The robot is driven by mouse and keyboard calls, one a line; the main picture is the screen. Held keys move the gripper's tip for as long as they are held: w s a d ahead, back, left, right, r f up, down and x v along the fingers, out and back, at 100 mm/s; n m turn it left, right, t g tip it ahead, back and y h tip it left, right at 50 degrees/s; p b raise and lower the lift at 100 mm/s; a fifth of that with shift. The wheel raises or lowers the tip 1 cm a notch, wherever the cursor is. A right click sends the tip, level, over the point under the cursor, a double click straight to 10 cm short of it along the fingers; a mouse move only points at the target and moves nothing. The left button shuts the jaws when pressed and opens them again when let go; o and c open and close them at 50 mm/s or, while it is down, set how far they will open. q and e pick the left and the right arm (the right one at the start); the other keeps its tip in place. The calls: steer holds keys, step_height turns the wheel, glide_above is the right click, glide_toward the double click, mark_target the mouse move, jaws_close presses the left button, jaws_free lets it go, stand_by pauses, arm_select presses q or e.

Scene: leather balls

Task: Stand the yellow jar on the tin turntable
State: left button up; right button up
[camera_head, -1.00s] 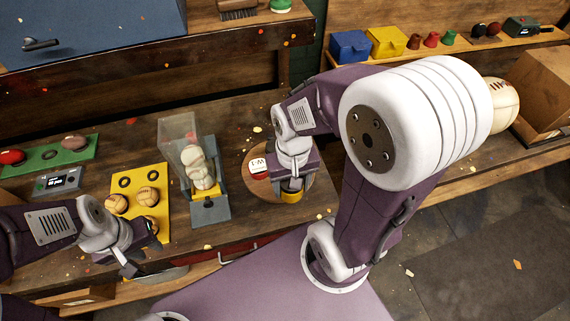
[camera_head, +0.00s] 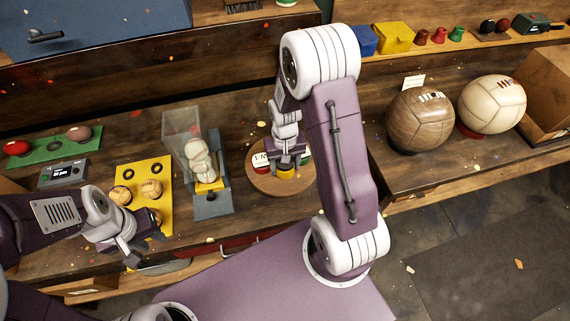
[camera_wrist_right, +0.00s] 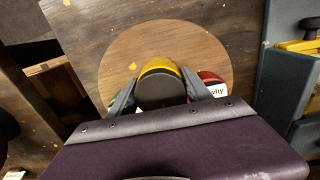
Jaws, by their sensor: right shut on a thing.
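The yellow jar (camera_head: 286,174) with a dark lid is between the fingers of my right gripper (camera_head: 287,167). It looks upright over the round brown turntable (camera_head: 266,184). In the right wrist view the jar (camera_wrist_right: 161,67) is gripped from both sides above the turntable disc (camera_wrist_right: 150,38). I cannot tell whether its base touches the disc. A red jar with a white label (camera_wrist_right: 213,87) stands on the disc beside it, and a green jar (camera_head: 305,157) shows on the other side, partly hidden. My left gripper (camera_head: 131,258) hangs empty near the bench's front edge; its jaws are unclear.
Left of the turntable are a grey stand with a clear cover (camera_head: 213,204) and a yellow tray (camera_head: 163,213) with small balls. A brown ball (camera_head: 420,122) and a cream ball (camera_head: 494,104) sit at the right. My right arm hides some bench beside the turntable.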

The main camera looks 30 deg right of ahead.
steer(key=shift+s+f, duration=0.1)
steer(key=shift+f, duration=0.1)
steer(key=o, duration=1.6)
step_height(320, 180, up, 13)
steer(key=shift+f+p, duration=0.2)
steer(key=shift+p, duration=0.2)
steer(key=s+a+f+n+t, duration=0.1)
steer(key=s+a+f+n, duration=0.1)
steer(key=s+a, duration=0.3)
steer(key=s, duration=0.3)
steer(key=shift+s+f, duration=0.15)
steer(key=shift+f, duration=0.1)
